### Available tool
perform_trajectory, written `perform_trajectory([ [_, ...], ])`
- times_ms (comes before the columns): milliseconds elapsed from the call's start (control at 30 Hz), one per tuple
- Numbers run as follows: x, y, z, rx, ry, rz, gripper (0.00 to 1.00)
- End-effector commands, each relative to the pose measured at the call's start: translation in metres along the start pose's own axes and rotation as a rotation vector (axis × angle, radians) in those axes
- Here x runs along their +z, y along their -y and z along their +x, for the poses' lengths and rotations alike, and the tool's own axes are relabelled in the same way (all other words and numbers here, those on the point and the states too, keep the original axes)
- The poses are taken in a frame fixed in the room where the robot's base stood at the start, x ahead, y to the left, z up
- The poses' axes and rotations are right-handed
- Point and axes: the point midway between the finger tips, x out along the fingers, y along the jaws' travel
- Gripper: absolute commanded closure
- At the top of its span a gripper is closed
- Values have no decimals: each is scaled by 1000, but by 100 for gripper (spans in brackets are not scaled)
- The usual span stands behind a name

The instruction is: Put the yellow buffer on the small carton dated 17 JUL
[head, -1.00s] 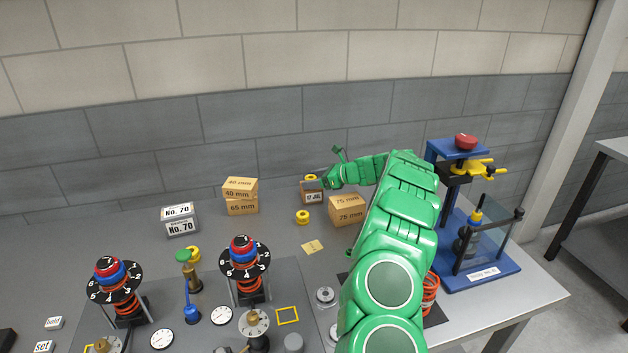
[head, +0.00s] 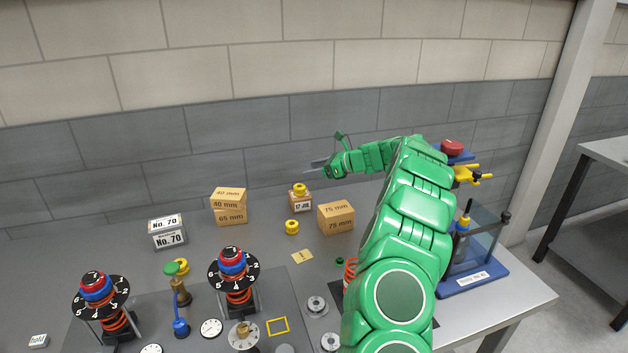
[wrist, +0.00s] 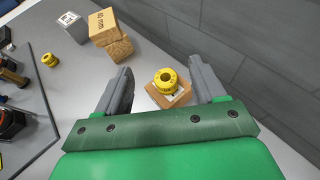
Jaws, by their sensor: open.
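The small carton dated 17 JUL (head: 300,204) stands on the bench near the wall. A yellow buffer (head: 299,190) rests on top of it. In the wrist view the yellow buffer (wrist: 166,81) sits on the carton (wrist: 183,97), between and beyond my fingers. My gripper (wrist: 160,85) is open and empty. In the head view my gripper (head: 318,166) is above and a little right of the carton, apart from the buffer.
Another yellow buffer (head: 292,227) lies on the bench in front of the carton. A 75 mm box (head: 336,218) stands to the right. Stacked mm boxes (head: 229,207) and No. 70 boxes (head: 167,232) are to the left. A blue press stand (head: 470,277) is at the right.

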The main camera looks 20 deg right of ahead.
Motion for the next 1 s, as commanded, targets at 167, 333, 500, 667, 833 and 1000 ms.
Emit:
perform_trajectory([
  [167,8,0,-3,0,0,0,31],
  [333,9,0,-3,1,-1,0,31],
  [500,19,-14,1,24,-8,-33,31],
  [667,44,-51,8,86,-26,-127,31],
  [833,72,-105,15,173,-56,-262,31],
  [1000,93,-159,16,259,-87,-400,31],
])
